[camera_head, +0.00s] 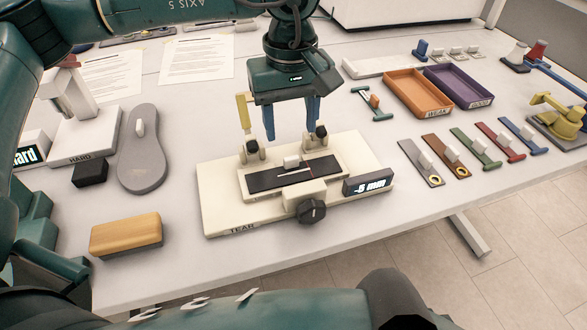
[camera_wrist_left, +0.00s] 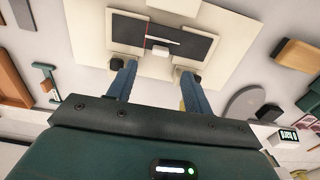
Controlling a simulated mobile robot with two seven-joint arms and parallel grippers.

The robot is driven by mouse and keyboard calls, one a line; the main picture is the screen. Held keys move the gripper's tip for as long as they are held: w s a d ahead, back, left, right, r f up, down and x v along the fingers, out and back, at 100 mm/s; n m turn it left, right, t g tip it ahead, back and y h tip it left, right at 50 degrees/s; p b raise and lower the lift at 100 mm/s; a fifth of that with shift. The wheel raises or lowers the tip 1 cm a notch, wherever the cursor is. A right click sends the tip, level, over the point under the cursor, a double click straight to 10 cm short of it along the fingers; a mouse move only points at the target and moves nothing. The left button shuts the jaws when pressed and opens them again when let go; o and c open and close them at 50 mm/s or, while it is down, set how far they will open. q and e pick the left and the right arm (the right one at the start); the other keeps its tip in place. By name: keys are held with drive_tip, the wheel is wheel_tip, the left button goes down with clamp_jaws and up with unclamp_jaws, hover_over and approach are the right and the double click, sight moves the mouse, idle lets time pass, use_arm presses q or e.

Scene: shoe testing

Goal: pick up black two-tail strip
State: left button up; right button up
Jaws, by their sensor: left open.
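The black two-tail strip (camera_head: 265,180) lies flat on the cream tear tester (camera_head: 222,215), with a white line along part of it and a white tab at its edge. It also shows in the left wrist view (camera_wrist_left: 190,45), near the top. My left gripper (camera_head: 291,130) is open and empty, pointing down above the tester's far side, apart from the strip. Its two blue fingers are spread in the left wrist view (camera_wrist_left: 157,76), one near each dark clamp knob. My right gripper is in neither view.
The tester has a black knob (camera_head: 311,211) and a "-5 mm" display (camera_head: 368,183) in front. A tan block (camera_head: 126,236) and grey sole (camera_head: 142,150) lie left. Several coloured strips (camera_head: 475,148), an orange tray (camera_head: 417,93) and a purple tray (camera_head: 458,86) are right.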

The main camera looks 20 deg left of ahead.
sight(294, 169)
use_arm(q)
drive_tip(key=shift+w+a+f+p, duration=0.1)
drive_tip(key=shift+f+p, duration=0.4)
drive_tip(key=shift+f, duration=3.05)
drive_tip(key=shift+c, duration=0.4)
drive_tip(key=c, duration=1)
